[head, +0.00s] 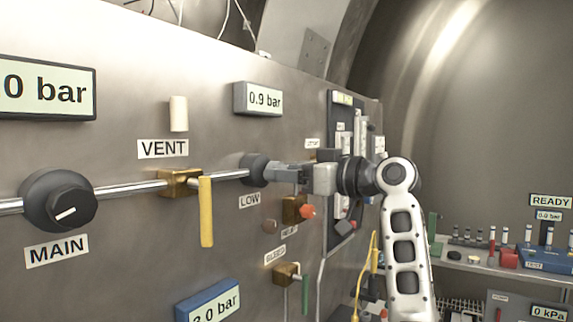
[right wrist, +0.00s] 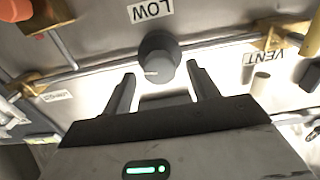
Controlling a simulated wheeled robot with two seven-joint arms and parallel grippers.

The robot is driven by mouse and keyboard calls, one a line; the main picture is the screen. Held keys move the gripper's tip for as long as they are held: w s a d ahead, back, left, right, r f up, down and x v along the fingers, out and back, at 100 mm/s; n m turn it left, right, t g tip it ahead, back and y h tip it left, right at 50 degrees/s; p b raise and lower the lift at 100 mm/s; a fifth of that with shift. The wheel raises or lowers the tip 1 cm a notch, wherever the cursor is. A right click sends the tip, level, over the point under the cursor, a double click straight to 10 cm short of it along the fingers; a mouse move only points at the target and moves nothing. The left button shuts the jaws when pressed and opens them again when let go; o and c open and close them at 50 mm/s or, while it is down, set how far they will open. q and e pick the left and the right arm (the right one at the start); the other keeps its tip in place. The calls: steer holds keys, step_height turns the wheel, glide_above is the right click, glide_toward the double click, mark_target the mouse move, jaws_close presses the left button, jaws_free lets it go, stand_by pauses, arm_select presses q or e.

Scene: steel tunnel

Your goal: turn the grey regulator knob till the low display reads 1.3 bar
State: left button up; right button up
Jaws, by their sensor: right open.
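The grey regulator knob (head: 254,169) sits on the steel pipe above the LOW label (head: 250,200). The low display (head: 258,99), above it, reads 0.9 bar. My right gripper (head: 275,173) comes in from the right, with its fingertips close to the knob. In the right wrist view, the knob (right wrist: 157,48) stands just ahead of the open fingers (right wrist: 161,73), roughly centred, with a gap on both sides. A pale pointer line shows on its face. My left gripper is not in view.
The yellow VENT lever (head: 206,212) hangs from a brass valve left of the knob. The black MAIN knob (head: 58,201) is further left. A brass valve with an orange-red knob (head: 307,211) sits below my right gripper. Pipes run along the panel.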

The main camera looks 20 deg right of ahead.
steer(key=shift+w+a, duration=0.3)
steer(key=shift+w, duration=0.1)
steer(key=c, duration=1)
steer(key=shift+m, duration=3.8)
steer(key=shift+d, duration=0.1)
